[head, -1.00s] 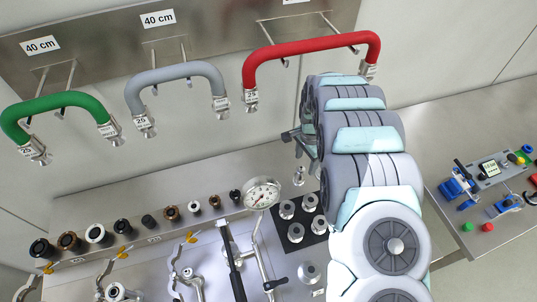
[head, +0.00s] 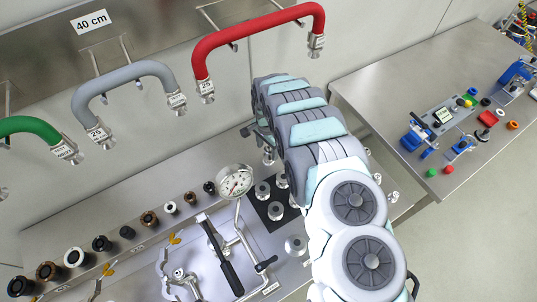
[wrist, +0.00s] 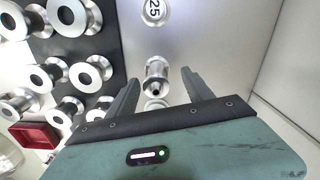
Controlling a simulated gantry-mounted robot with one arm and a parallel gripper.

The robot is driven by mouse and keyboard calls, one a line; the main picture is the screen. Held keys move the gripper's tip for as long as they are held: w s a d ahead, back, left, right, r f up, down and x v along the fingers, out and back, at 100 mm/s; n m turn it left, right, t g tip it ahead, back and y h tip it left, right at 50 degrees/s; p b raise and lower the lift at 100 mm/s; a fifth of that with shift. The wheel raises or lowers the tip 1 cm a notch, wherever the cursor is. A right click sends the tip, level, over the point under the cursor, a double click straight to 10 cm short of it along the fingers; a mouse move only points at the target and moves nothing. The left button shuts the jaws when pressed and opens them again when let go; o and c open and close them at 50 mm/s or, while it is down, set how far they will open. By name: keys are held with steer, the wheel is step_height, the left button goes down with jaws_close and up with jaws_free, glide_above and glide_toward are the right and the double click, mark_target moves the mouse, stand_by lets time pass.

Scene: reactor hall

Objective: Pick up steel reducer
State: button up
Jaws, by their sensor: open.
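A small steel fitting with a narrow end, apparently the steel reducer (wrist: 156,77), shows in the wrist view between my finger lines. It stands on a bare metal surface beside the dark mat. In the head view a small steel piece (head: 269,157), likely the same one, shows just below the end of my arm. My gripper (wrist: 160,90) is open, with one finger to each side of the fitting in the picture. I cannot tell how far the fingertips are from it. In the head view my gripper (head: 252,130) is small and partly hidden by my arm.
Several steel flanged fittings stand on a dark mat (wrist: 102,44), left of the fitting in the wrist view. A red tray (wrist: 33,135) lies further left. In the head view a pressure gauge (head: 236,181) stands close by. Hoses hang on the wall, including a red one (head: 258,38).

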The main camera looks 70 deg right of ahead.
mark_target(269, 156)
steer(key=shift+s+a+f+p, duration=0.1)
steer(key=shift+s+f+p, duration=0.1)
steer(key=shift+f, duration=0.95)
steer(key=shift+s+a+f+p, duration=0.1)
steer(key=shift+f+p, duration=0.05)
steer(key=shift+f, duration=0.95)
steer(key=shift+d, duration=0.1)
steer(key=shift+c, duration=0.6)
jaws_close()
